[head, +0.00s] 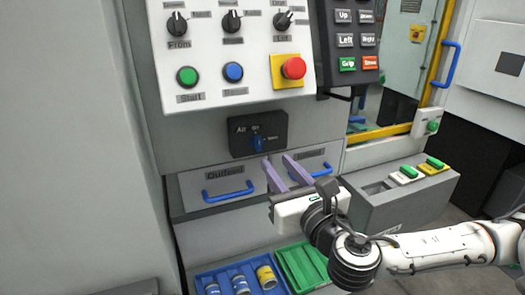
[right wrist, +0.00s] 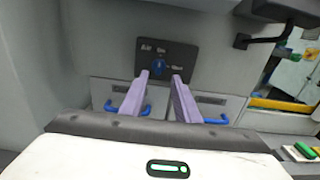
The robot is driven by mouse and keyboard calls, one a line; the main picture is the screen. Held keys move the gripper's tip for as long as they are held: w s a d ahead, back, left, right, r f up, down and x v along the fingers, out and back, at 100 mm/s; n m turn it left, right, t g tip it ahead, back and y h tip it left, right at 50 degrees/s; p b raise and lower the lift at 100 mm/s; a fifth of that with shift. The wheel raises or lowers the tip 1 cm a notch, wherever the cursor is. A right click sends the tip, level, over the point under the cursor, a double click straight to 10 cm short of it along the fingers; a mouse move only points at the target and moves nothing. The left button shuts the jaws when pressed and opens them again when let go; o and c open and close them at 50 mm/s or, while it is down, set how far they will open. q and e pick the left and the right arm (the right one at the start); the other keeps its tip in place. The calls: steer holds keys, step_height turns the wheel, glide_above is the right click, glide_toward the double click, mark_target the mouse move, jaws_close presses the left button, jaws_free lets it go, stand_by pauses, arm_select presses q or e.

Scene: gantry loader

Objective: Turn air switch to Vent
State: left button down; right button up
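The air switch is a blue handle (head: 257,143) on a black plate (head: 242,139) marked "Air", below the white control panel. Its plate has a label above the handle and one to its right, too small to read surely. The handle looks roughly upright. My right gripper (head: 279,168) is open and empty, its two purple fingers pointing toward the switch from below and in front. In the right wrist view the blue handle (right wrist: 158,67) shows just above and between the fingertips, with no visible contact. My left gripper is not in view.
The white panel (head: 225,50) above carries knobs, buttons and a red emergency stop (head: 294,68). Two drawers with blue handles (head: 228,191) lie below the switch. Blue (head: 203,277) and green (head: 300,270) trays stand below. A button box (head: 380,203) is at right.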

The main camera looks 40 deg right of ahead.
mark_target(260, 143)
steer(key=b+x, duration=0.5)
steer(key=x, duration=0.3)
steer(key=shift+w, duration=0.8)
steer(key=shift+d, duration=0.1)
jaws_close()
